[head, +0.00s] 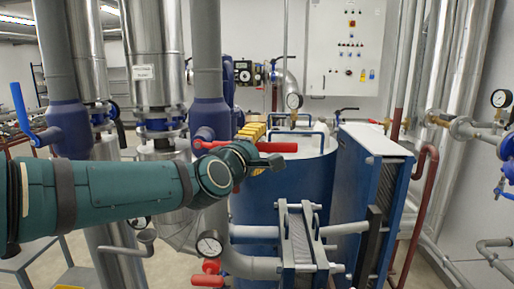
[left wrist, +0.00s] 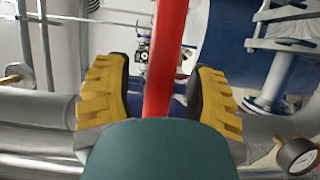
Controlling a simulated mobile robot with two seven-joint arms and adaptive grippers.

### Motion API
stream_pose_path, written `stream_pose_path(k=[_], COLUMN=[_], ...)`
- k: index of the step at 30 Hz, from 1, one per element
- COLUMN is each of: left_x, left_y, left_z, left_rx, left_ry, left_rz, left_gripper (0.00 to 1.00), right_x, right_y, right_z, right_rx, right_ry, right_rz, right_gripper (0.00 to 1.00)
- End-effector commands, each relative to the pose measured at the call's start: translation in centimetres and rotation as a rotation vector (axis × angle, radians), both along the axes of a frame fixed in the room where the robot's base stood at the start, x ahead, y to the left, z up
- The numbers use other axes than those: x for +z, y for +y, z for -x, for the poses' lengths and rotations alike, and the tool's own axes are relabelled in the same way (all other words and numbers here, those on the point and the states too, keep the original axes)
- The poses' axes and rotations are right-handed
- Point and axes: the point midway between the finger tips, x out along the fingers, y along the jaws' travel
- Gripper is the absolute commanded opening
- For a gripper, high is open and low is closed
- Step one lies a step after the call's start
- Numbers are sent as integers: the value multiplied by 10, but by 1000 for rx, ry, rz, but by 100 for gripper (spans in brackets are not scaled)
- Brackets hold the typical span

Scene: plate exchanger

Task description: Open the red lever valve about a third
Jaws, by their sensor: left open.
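The red lever (head: 278,147) of a valve lies roughly level beside my left gripper (head: 254,133) in the head view. My arm and gripper hide its middle. In the left wrist view the red lever (left wrist: 166,55) runs between the two yellow fingers of my left gripper (left wrist: 158,95). The fingers are open, one on each side of it. The valve body is mostly hidden. My right gripper is not in view.
A blue tank (head: 262,210) stands just behind the gripper, with a plate exchanger (head: 362,200) to its right. A gauge (head: 209,243) and another red lever (head: 207,281) are below my arm. A blue lever (head: 20,108) stands upright at far left. Pipes crowd the area.

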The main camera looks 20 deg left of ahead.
Motion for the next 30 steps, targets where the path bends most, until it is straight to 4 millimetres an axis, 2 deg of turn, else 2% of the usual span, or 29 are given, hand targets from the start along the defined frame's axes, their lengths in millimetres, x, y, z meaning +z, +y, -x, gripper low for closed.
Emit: stream_pose_path(k=[1,2,6,7,20,30], left_x=[0,0,0,0,2,22], left_y=[0,0,0,0,0,3], left_z=[0,0,0,0,0,1], left_rx=[0,0,0,0,1,2], left_ry=[0,0,0,0,-6,-59], left_rz=[0,0,0,0,15,173], left_gripper=[56,52,2,0,0,0], right_x=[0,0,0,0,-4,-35], right_y=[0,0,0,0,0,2], right_z=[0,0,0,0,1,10], right_rx=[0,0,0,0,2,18], right_ry=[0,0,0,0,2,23], right_rz=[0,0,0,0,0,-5], right_gripper=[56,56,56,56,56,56])
